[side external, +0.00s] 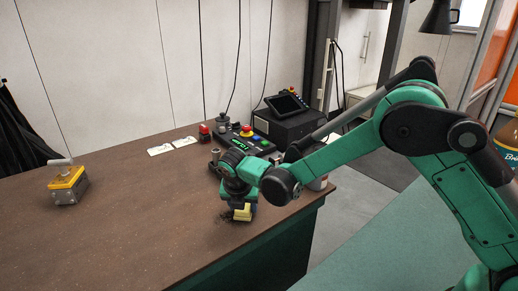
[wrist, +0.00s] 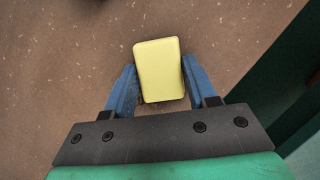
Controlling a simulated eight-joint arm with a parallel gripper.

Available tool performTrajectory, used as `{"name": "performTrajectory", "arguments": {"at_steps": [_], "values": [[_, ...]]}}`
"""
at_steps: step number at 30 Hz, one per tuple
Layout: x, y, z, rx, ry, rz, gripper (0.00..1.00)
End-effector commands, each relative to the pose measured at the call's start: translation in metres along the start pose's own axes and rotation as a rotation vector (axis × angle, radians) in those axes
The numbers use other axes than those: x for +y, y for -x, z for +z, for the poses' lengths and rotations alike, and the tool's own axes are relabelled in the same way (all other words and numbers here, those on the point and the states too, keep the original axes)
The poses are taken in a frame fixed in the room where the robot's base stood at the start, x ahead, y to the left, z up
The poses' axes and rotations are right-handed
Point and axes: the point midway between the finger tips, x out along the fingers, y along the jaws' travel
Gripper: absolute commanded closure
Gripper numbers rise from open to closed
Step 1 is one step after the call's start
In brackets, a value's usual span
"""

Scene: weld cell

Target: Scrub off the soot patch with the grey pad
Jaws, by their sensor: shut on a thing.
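My gripper (wrist: 158,85) is shut on a pad (wrist: 158,62), which shows as a pale yellow block between the blue fingers. No grey face of it shows. In the side view the pad (side external: 243,212) is low over the brown table near its right front edge, below my gripper (side external: 241,206). I cannot tell whether it touches the table. A dark smudge, likely the soot patch (side external: 226,218), lies on the table just left of the pad. The pad and gripper may hide part of it.
A yellow and grey block with a handle (side external: 68,186) stands at the table's left. White cards (side external: 172,145), a red button (side external: 204,133) and a control panel (side external: 247,141) are at the back. The middle of the table (side external: 140,210) is clear.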

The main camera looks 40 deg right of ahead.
Motion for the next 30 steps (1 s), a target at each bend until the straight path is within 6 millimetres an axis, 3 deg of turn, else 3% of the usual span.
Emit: {"name": "performTrajectory", "arguments": {"at_steps": [7,30], "values": [[-0.014,-0.005,0.013,0.001,-0.001,-0.001,0.98],[0.037,0.014,-0.035,0.002,0.001,0.000,0.98]]}}
